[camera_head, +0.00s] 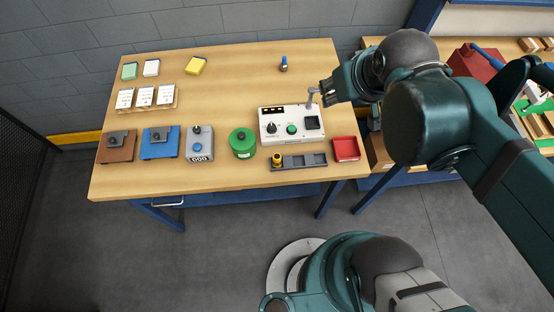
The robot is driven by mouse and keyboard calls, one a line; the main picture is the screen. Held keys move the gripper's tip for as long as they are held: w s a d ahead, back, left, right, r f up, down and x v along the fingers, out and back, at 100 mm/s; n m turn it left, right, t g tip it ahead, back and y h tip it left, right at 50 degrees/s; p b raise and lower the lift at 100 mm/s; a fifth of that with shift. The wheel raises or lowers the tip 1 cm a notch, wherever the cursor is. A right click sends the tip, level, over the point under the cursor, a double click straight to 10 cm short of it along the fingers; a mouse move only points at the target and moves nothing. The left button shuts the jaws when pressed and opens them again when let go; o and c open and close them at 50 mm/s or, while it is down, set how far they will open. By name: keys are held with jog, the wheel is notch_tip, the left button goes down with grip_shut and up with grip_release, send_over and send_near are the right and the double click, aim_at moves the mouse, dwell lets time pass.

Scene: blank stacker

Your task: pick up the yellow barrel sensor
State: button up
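The yellow barrel sensor (277,159) is a small upright yellow cylinder with dark parts. It stands at the left end of a dark grey compartment tray (315,160) near the front of the wooden table. My gripper (322,94) is above the table near the white control box, up and to the right of the sensor and well apart from it. The gripper is small and seen side-on, so its opening is unclear. A similar blue barrel sensor (284,64) stands alone at the back of the table.
The white control box (277,137) stands behind the tray, with a red tray (346,149) to the right. A green round container (242,143), grey box (200,145), blue fixture (160,143) and brown fixture (117,147) line the left. The table's back middle is mostly clear.

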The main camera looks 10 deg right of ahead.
jog(key=a+f+n+g+b, duration=0.1)
jog(key=a+f+n+g, duration=0.2)
jog(key=a+f+n, duration=0.5)
jog(key=n+g+b, duration=0.1)
jog(key=n+g, duration=0.2)
jog(key=n, duration=0.3)
send_over(277, 156)
jog(key=f, duration=1)
jog(key=shift+w+d+f, duration=0.1)
jog(key=shift+w+d, duration=0.15)
jog(key=shift+d, duration=0.1)
jog(key=shift+s+a+f+n, duration=0.4)
jog(key=shift+f+n, duration=0.1)
jog(key=shift+f, duration=0.1)
jog(key=shift+w+f+b, duration=0.1)
jog(key=shift+f+b, duration=0.25)
jog(key=shift+f, duration=0.9)
jog(key=shift+f, duration=0.1)
jog(key=shift+d+f+b, duration=0.1)
jog(key=shift+f+b, duration=0.35)
jog(key=shift+f, duration=2.05)
